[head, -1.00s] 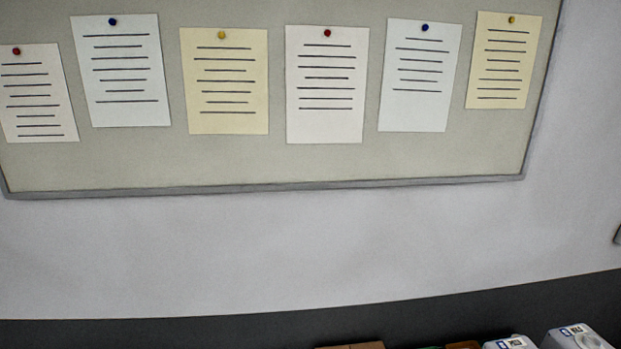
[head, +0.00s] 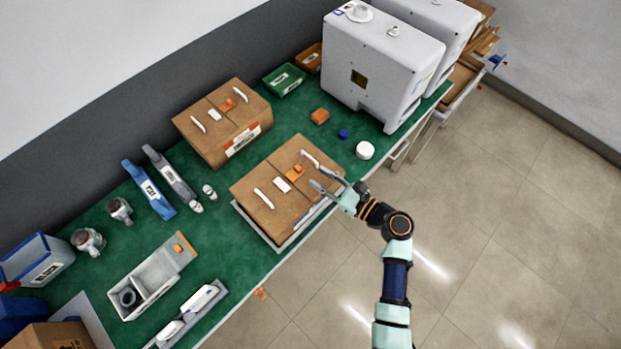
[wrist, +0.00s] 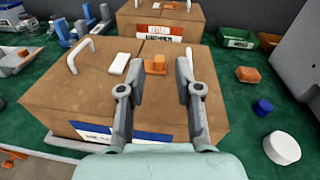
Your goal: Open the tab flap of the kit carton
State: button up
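A brown carton (head: 270,220) sits near the bench's front edge, its top closed, with an orange tab (head: 296,171), a white block (head: 282,185) and white handles (head: 263,198) on top. My gripper (head: 320,178) is over its right part. In the wrist view the fingers (wrist: 157,78) are apart, with the orange tab (wrist: 155,66) showing between and beyond them; contact cannot be told. A second closed brown carton (head: 212,140) with a red-and-white label stands behind. Its orange tab (head: 228,104) shows. Label text is too small to tell which is the kit carton.
Large white canister units (head: 365,70) stand at the back right. An orange block (head: 319,116), a blue cap (head: 343,134) and a white round lid (head: 365,150) lie right of the near carton. Blue and grey tools (head: 150,190) and a grey tray (head: 155,280) are left.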

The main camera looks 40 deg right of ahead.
aim_at(317, 163)
jog(key=s+d+f+m+t+h, duration=0.1)
jog(key=s+d+f+m+h, duration=0.1)
jog(key=d+f+m, duration=0.15)
jog(key=shift+m, duration=0.45)
jog(key=w, duration=0.2)
jog(key=w+b, duration=0.1)
jog(key=w, duration=0.4)
jog(key=shift+w+r+b, duration=0.35)
jog(key=shift+r, duration=0.05)
jog(key=shift+c, duration=0.4)
grip_shut()
